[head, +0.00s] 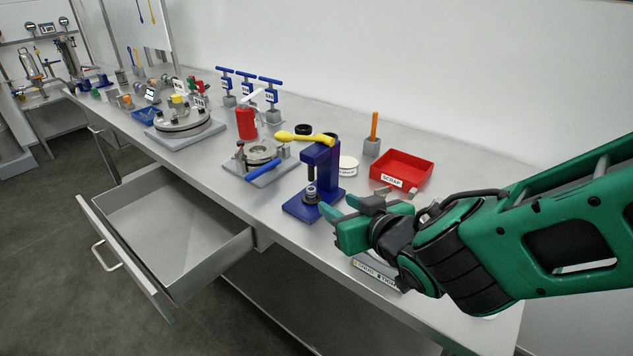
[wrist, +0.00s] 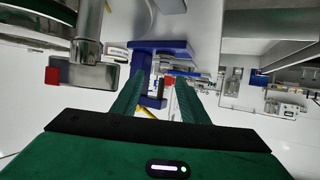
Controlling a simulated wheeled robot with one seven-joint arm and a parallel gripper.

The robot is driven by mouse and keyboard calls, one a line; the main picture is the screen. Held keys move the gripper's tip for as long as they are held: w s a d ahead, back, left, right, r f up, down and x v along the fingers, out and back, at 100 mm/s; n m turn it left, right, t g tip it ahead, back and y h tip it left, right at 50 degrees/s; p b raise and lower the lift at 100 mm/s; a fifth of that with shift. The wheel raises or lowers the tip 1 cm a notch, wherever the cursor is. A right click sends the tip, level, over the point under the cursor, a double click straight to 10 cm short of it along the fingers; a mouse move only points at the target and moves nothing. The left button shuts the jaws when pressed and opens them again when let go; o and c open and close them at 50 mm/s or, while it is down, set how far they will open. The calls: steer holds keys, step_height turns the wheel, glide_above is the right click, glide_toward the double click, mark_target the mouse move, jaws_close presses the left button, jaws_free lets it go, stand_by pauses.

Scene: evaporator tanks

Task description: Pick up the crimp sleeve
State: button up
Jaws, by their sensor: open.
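A blue press (head: 322,172) with a yellow-handled lever (head: 305,138) stands near the front edge of the bench. A small silver cylindrical piece (head: 311,190) sits in it, low down under the head; I cannot tell for certain that it is the crimp sleeve. My gripper (head: 331,222) is open, just to the right and front of the press, with its green fingers towards it. In the wrist view the open fingers (wrist: 158,88) point at the blue press (wrist: 158,47), and no sleeve can be made out between them.
A red scrap tray (head: 402,168) and an orange-handled tool in a grey block (head: 373,135) stand behind my gripper. A clamp fixture (head: 262,160) and red bottle (head: 246,122) are left of the press. A drawer (head: 175,235) hangs open below the bench.

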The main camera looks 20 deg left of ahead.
mark_target(313, 190)
steer(key=shift+w+a, duration=0.4)
steer(key=shift+w, duration=0.15)
steer(key=x, duration=0.4)
steer(key=shift+w+a+f, duration=0.15)
steer(key=shift+w+a, duration=0.05)
steer(key=shift+a, duration=0.15)
steer(key=shift+s+a+r+x, duration=0.1)
steer(key=shift+a+x, duration=0.05)
steer(key=shift+x, duration=0.75)
steer(key=shift+s+a+r+x, duration=0.1)
steer(key=shift+a+x, duration=0.05)
steer(key=shift+x, duration=0.75)
steer(key=shift+s+a+x, duration=0.1)
steer(key=shift+x, duration=0.8)
steer(key=shift+w, duration=0.1)
jaws_close()
